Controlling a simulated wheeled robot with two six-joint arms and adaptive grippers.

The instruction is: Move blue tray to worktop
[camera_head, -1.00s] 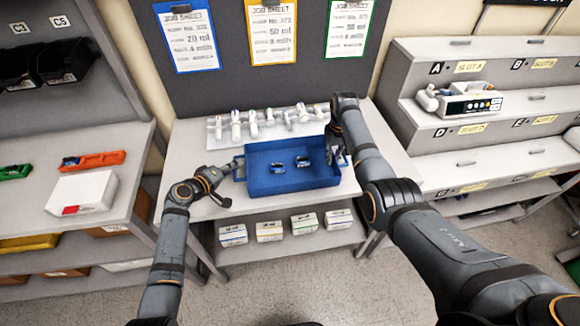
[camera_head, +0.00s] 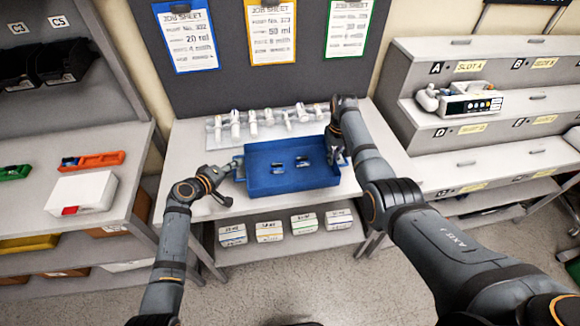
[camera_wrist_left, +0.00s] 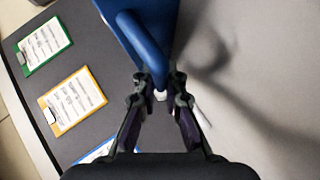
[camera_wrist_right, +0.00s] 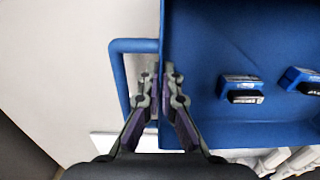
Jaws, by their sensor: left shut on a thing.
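The blue tray (camera_head: 262,188) is over the middle worktop (camera_head: 187,150), with two small blue-and-black items (camera_head: 290,166) inside. Whether it touches the worktop cannot be told. My left gripper (camera_head: 236,166) is shut on the tray's left handle; the left wrist view shows the blue handle (camera_wrist_left: 145,45) between its fingers. My right gripper (camera_head: 338,155) is at the tray's right end. In the right wrist view its fingers (camera_wrist_right: 161,78) are close together at the tray wall beside the blue handle loop (camera_wrist_right: 118,80); their grip there is unclear.
A pale rack of white syringe-like items (camera_head: 265,122) stands close behind the tray. White boxes (camera_head: 270,230) sit on the shelf below. A left bench holds a white box (camera_head: 82,192) and an orange tray (camera_head: 95,160). A pump (camera_head: 470,103) stands on the right shelving.

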